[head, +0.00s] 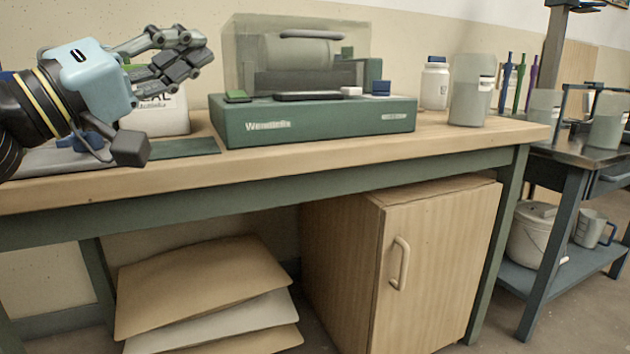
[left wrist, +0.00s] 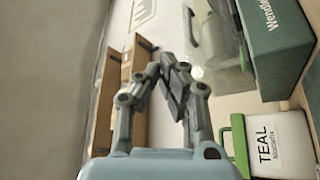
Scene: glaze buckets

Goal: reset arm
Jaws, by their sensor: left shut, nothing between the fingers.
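My left gripper (head: 190,60) is at the upper left of the head view, raised above the left part of the wooden workbench (head: 330,155). Its fingers are closed together with nothing between them. The left wrist view also shows the two fingers meeting at their tips (left wrist: 168,68). A white TEAL container (head: 168,118) stands behind the gripper, partly hidden by it. The container also shows at the lower right of the left wrist view (left wrist: 285,145). My right gripper is in neither view.
A green machine (head: 315,118) with a clear cover stands right of the gripper. A white jar (head: 435,85) and a grey-green container (head: 471,92) stand further right. A wooden cabinet (head: 440,265) and stacked boards (head: 205,280) are below the bench. A lidded bucket (head: 530,238) is on a lower shelf.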

